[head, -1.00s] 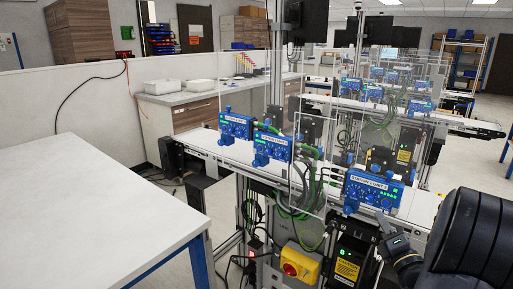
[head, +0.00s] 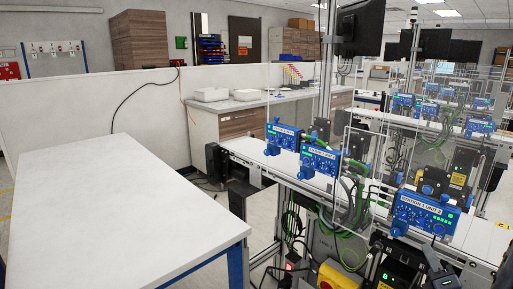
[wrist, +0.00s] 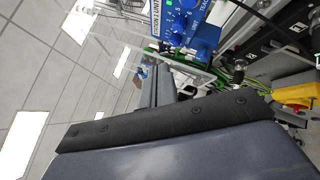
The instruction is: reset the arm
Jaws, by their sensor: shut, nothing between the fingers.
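No link of my arm shows in the head view. The wrist view is steeply tilted. A large smooth grey-blue body with a black bolted strip fills its lower part; I cannot tell for sure what it is. Above it is a blue labelled station unit (wrist: 193,22), and a yellow and red switch (wrist: 297,95) is at the right edge.
A white table (head: 120,205) fills the left front of the head view. The belt conveyor (head: 250,150) runs along the right with blue station units (head: 320,158), clear panels, cables and a yellow switch box (head: 337,275). A low partition (head: 60,125) stands behind. Floor shows between table and conveyor.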

